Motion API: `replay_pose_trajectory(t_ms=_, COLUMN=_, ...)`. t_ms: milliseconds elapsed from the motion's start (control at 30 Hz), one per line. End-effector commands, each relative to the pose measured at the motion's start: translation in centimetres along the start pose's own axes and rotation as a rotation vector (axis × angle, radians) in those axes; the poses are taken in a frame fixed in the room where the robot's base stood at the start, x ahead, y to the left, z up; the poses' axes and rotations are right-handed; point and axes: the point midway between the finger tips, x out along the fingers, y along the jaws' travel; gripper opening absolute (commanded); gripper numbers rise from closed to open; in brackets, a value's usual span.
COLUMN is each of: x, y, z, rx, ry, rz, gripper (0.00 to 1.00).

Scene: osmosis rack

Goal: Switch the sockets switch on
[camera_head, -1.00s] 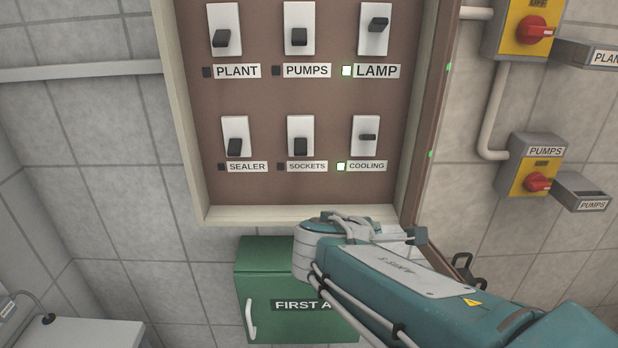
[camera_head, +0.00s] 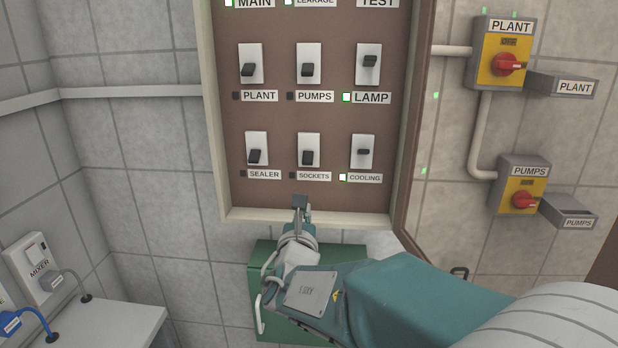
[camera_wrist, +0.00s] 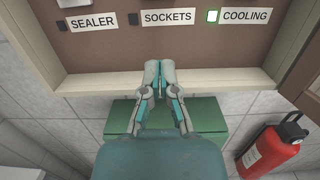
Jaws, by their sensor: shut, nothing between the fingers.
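The sockets switch (camera_head: 308,156) is a dark toggle on a white plate in the bottom row of the brown panel. Its lever points down, and the small lamp beside its SOCKETS label (camera_head: 314,176) is dark. In the wrist view the SOCKETS label (camera_wrist: 168,18) shows near the top, with the switch itself out of frame. My gripper (camera_head: 300,203) is shut and empty, below the SOCKETS label at the panel's lower edge and apart from the switch. In the wrist view the gripper's closed fingertips (camera_wrist: 160,68) lie in front of the panel's bottom frame.
The sealer switch (camera_head: 257,148) is left of it and the cooling switch (camera_head: 363,152) right, with a lit lamp. The panel's frame (camera_head: 250,218) stands out below. A green box (camera_head: 262,300) hangs underneath. A red fire extinguisher (camera_wrist: 268,150) stands at lower right.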

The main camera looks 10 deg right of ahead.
Motion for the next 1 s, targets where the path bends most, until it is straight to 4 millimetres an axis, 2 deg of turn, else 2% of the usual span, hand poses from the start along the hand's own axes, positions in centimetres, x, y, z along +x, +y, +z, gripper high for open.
replay_pose_trajectory(t_ms=367, x=0.5, y=0.0, z=0.0, rx=0.002, ry=0.0, rz=-0.002, gripper=0.0)
replay_pose_trajectory(t_ms=1000, x=10.3, y=-0.1, z=0.0, rx=0.002, ry=0.001, rz=-0.003, gripper=0.0)
